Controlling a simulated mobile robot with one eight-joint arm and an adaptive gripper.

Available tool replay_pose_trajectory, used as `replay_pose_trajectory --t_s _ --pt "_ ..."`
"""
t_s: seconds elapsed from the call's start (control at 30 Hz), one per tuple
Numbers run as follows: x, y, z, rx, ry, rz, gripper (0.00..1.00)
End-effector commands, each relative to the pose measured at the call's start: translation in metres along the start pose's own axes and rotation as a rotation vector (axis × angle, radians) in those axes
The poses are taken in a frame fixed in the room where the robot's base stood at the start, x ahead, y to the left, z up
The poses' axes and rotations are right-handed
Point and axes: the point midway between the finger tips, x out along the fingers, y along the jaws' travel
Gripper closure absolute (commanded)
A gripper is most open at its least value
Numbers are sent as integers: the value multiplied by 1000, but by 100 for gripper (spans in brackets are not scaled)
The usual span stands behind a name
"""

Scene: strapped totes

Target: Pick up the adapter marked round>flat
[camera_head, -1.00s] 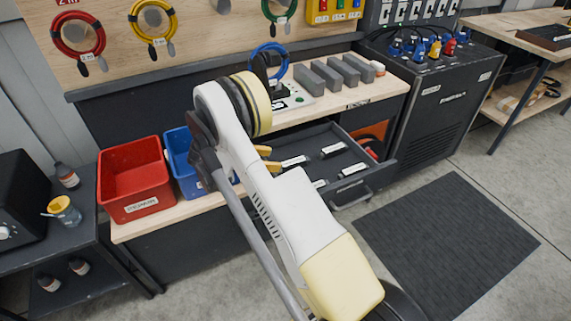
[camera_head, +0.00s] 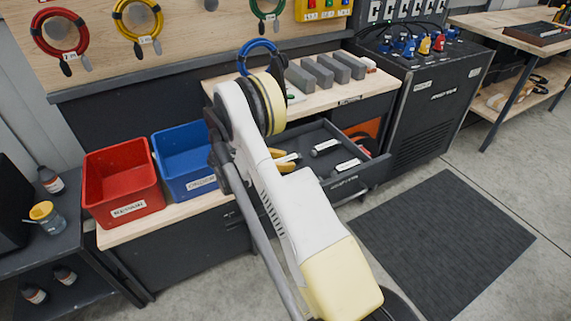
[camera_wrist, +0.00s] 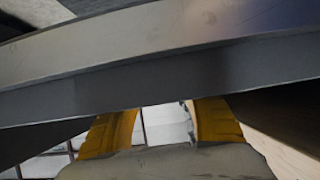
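Several dark adapters with white labels lie in the open drawer (camera_head: 372,172): one at the back (camera_head: 325,147), one nearer the front right (camera_head: 347,165), and one at the left (camera_head: 290,158). The label print is too small to read, so I cannot tell which is round>flat. My gripper (camera_head: 282,160) is at the drawer's left side, its yellow fingers close to the left adapter. In the wrist view the gripper (camera_wrist: 163,125) has its fingers apart, with a pale surface showing between them. I cannot make out an adapter there. My arm hides part of the drawer.
A red bin (camera_head: 122,183) and a blue bin (camera_head: 185,160) stand left of the drawer on the bench. Grey blocks (camera_head: 318,72) sit on the shelf above it. A dark bar (camera_wrist: 160,75) crosses the wrist view. A dark cabinet (camera_head: 425,105) stands to the right.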

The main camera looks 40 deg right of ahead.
Motion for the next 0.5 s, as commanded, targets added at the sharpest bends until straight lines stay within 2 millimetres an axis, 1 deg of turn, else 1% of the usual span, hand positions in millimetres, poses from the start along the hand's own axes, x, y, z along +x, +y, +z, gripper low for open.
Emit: replay_pose_trajectory --t_s 0.03,0.07,0.1,0.5 --pt "0 0 0 0 0 0 78" --pt "0 0 0 0 0 0 87" --pt "0 0 0 0 0 0 100" --pt "0 0 0 0 -1 0 100"
